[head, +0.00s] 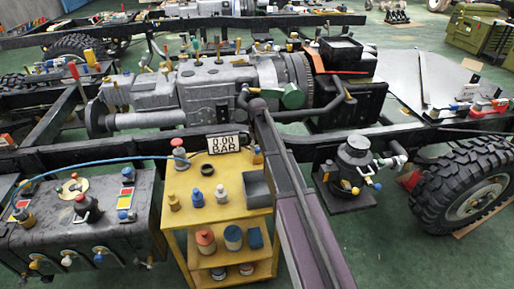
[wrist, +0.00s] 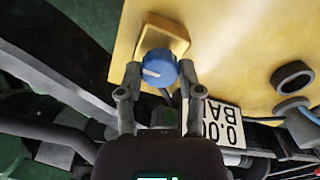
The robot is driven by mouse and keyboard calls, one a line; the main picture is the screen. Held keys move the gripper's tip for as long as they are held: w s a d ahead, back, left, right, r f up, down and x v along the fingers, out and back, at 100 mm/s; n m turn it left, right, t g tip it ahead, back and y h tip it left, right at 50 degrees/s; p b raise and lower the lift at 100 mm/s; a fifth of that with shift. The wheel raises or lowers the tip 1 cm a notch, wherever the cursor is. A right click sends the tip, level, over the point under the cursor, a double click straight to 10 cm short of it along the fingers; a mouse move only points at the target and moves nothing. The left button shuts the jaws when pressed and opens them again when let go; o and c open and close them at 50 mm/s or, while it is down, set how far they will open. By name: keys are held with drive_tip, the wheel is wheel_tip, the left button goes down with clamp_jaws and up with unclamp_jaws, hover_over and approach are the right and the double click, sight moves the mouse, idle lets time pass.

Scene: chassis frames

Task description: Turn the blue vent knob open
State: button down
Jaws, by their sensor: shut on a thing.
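The blue vent knob (wrist: 159,68) shows in the wrist view, round, with a white mark pointing to the left. It sits at the edge of a yellow surface, in front of a small tan block (wrist: 163,38). My gripper (wrist: 159,72) has one finger on each side of the knob and is shut on it. In the head view my arm crosses the middle of the scene, and I cannot make out the knob there. A white display (head: 224,143) reading 0.00 BAR stands at the back of the yellow cart (head: 181,196). It also shows upside down in the wrist view (wrist: 224,122).
Bottles and a grey bin (head: 258,189) stand on the cart. A tyre (head: 468,190) is at right.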

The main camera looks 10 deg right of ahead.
idle(0.3)
drive_tip(key=shift+c, duration=1.3)
unclamp_jaws()
drive_tip(key=shift+r, duration=0.1)
